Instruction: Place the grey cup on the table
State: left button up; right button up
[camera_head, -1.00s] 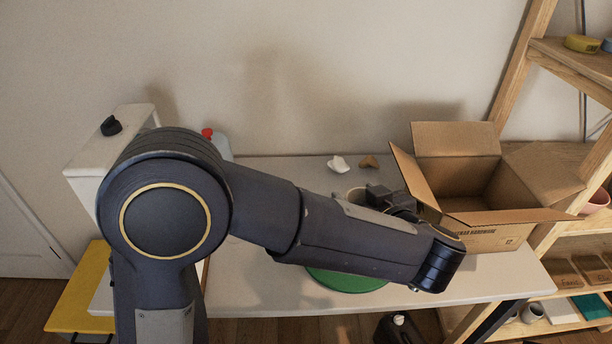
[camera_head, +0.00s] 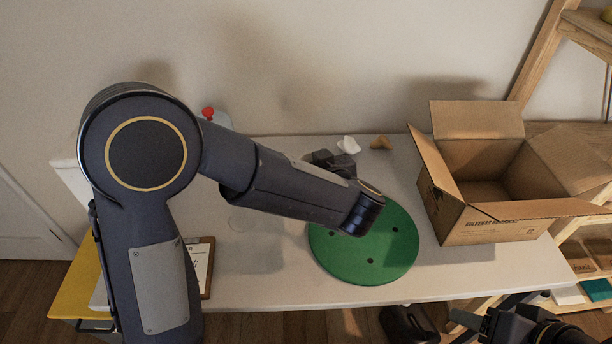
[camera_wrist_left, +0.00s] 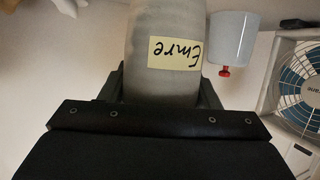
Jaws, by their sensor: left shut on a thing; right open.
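The grey cup (camera_wrist_left: 165,25) fills the upper middle of the left wrist view. It bears a pale yellow label reading "Emre". My left gripper (camera_wrist_left: 160,88) is shut on the cup, with a dark finger on each side. In the head view, my left gripper (camera_head: 326,158) is mostly hidden behind my left arm, and the cup cannot be made out. The gripper is over the back middle of the white table (camera_head: 255,275). My right gripper (camera_head: 495,326) is open at the bottom right, partly cut off and far from the cup.
A green disc (camera_head: 385,262) with dark holes lies on the table. An open cardboard box (camera_head: 490,228) stands at the right. A white lump (camera_head: 349,145) and a tan piece (camera_head: 381,143) lie at the back. A red-tapped container (camera_wrist_left: 235,38) is near the cup.

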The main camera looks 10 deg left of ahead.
pick_arm(q)
jog(key=shift+w+a+f, duration=0.3)
jog(key=shift+a+f, duration=0.3)
jog(key=shift+f, duration=0.25)
jog(key=shift+a+f+b, duration=0.1)
jog(key=shift+f+b, duration=0.5)
jog(key=shift+f, duration=0.95)
jog(key=shift+f, duration=0.15)
jog(key=o, duration=1.1)
